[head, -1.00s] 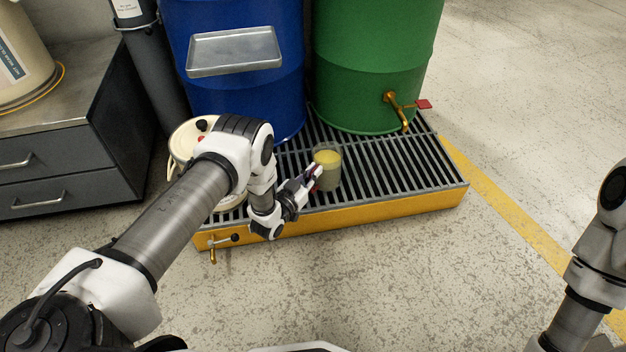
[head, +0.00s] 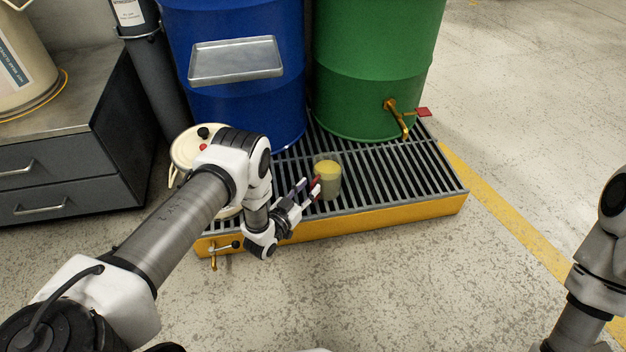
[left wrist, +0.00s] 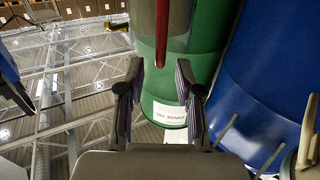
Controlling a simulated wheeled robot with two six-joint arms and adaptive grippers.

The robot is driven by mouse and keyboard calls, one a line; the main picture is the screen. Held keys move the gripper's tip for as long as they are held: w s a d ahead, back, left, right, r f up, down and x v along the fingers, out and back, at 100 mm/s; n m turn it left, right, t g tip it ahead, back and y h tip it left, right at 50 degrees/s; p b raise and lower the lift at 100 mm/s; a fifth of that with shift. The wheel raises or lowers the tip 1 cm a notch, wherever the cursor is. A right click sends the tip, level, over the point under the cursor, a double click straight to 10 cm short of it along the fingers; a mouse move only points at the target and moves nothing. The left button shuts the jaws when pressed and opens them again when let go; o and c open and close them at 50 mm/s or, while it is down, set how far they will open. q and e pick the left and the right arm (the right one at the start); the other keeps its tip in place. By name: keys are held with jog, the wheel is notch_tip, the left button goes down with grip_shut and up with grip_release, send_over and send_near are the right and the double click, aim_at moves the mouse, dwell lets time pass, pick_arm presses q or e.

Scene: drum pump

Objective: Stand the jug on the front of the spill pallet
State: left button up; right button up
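The jug (head: 328,180) is a clear, greyish vessel with yellow contents. It stands upright on the grating of the spill pallet (head: 380,213), near its yellow front edge. Its red handle faces my left gripper (head: 306,191), which is just left of the jug, open and empty. In the left wrist view the two fingers (left wrist: 160,82) are spread apart, and the jug (left wrist: 178,22) with its red handle shows beyond them, apart from the pads. My right gripper is out of view; only part of its arm shows at the right edge.
A blue drum (head: 240,110) and a green drum (head: 375,70) stand on the pallet behind the jug. A brass tap (head: 400,116) juts from the green drum. A cream can (head: 190,150) is partly hidden by my left arm. Floor in front is clear.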

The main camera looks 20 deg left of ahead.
pick_arm(q)
jog(key=s+d+f+n+g+y+p, duration=0.1)
jog(key=s+f+n+g+y+p, duration=0.2)
jog(key=s+g, duration=1.05)
jog(key=s+r+g, duration=0.2)
jog(key=s, duration=1)
jog(key=s+r+g, duration=0.2)
jog(key=s, duration=1)
notch_tip(320, 180, up, 38)
jog(key=p, duration=3.7)
jog(key=shift+d+r+p, duration=0.25)
jog(key=shift+d+p, duration=0.05)
jog(key=shift+p, duration=0.1)
